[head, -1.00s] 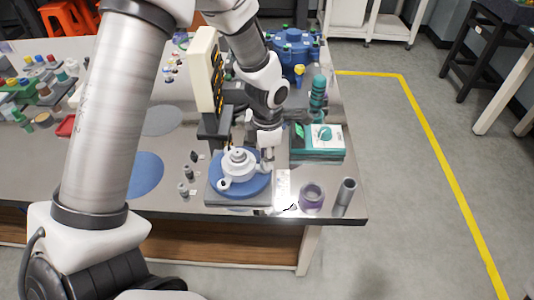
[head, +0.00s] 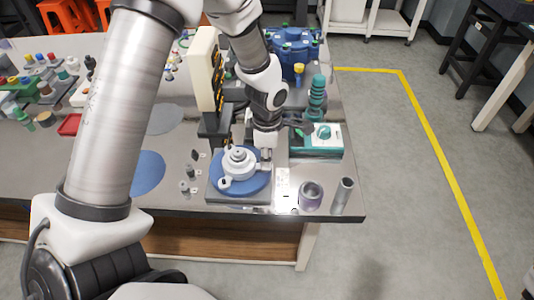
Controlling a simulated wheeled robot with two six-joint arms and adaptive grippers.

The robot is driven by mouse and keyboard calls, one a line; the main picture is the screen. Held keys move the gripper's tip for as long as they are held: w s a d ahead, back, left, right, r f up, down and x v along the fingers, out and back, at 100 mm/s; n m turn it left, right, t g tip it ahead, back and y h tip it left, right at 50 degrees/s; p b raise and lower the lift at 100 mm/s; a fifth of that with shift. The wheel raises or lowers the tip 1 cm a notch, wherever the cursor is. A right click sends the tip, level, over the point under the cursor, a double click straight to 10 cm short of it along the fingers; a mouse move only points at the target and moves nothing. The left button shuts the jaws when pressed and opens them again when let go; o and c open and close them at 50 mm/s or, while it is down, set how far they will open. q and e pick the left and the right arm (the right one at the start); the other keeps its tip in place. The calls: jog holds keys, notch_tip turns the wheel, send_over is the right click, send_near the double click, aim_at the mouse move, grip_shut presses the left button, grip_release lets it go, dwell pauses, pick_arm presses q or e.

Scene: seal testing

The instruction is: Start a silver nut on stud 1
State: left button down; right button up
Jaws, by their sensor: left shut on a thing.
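The white-grey round flange fixture (head: 238,163) sits on a blue disc (head: 226,190) on a grey base plate near the table's front edge. Stud 1 cannot be told apart at this size. My left gripper (head: 265,157) points down at the fixture's right side, close over the disc's edge. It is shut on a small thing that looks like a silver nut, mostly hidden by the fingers. Whether this touches a stud cannot be seen. Small silver pieces (head: 184,187) stand left of the base plate. My right gripper is not in view.
A cream tower (head: 204,70) stands just behind the fixture. A teal-and-white device (head: 322,138) is to the right, with a purple-banded ring (head: 311,195) and a grey cylinder (head: 342,194) in front. A flat blue disc (head: 147,172) lies to the left.

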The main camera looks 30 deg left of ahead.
pick_arm(q)
jog(key=shift+s+f+m, duration=0.1)
jog(key=shift+s+m, duration=0.1)
jog(key=shift+m, duration=0.4)
jog(key=shift+p, duration=0.4)
jog(key=shift+m+p, duration=0.4)
jog(key=shift+m, duration=0.6)
jog(key=c, duration=1)
grip_release()
jog(key=shift+o, duration=0.2)
notch_tip(320, 180, up, 9)
jog(key=p, duration=0.6)
jog(key=shift+p, duration=0.4)
